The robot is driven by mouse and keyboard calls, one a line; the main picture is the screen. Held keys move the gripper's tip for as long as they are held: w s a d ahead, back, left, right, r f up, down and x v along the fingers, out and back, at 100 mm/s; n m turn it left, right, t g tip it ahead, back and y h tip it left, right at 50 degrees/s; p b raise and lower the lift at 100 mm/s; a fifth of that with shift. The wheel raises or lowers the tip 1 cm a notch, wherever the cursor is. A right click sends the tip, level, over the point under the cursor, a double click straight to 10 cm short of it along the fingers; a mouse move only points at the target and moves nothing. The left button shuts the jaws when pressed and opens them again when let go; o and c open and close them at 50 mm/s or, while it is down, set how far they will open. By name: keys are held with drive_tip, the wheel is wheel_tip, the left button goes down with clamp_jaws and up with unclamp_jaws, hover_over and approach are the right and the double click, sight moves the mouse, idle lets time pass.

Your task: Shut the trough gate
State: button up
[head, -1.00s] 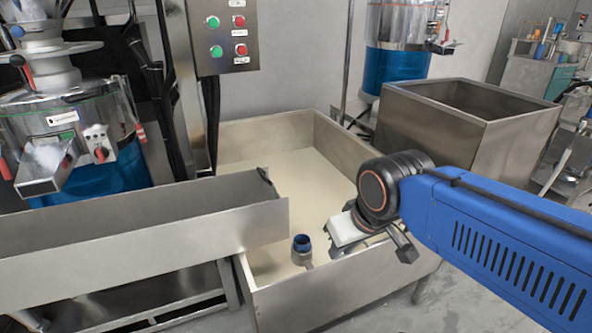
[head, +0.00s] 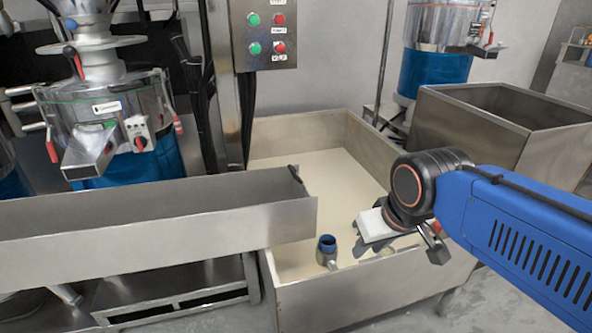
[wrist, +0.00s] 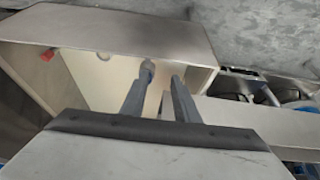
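The steel trough (head: 150,225) is a long open channel at the left of the head view, its right end over the shallow bin. A small dark piece (head: 295,174) sits at the far top corner of that end; I cannot tell whether it belongs to the gate. No gate plate is clearly visible. My gripper (head: 364,246) is over the bin, right of the trough end and apart from it. In the wrist view my gripper (wrist: 161,75) has its two fingers apart. The trough (wrist: 260,125) shows at the right there.
The shallow steel bin (head: 300,300) has a pale inside. A short blue-topped pipe fitting (head: 327,250) stands in it, left of my gripper. A deeper steel box (head: 470,135) stands behind right. A button panel (head: 265,35) and grinder (head: 105,110) stand behind the trough.

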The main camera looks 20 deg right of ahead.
drive_tip(key=w+a+r+g+y, duration=0.1)
drive_tip(key=w+a+r+g, duration=0.1)
drive_tip(key=w+r, duration=1.2)
drive_tip(key=g+y, duration=0.1)
drive_tip(key=g, duration=0.2)
approach(293, 171)
drive_tip(key=f, duration=0.5)
drive_tip(key=a+f, duration=0.1)
drive_tip(key=f, duration=0.1)
drive_tip(key=shift+f, duration=0.15)
clamp_jaws()
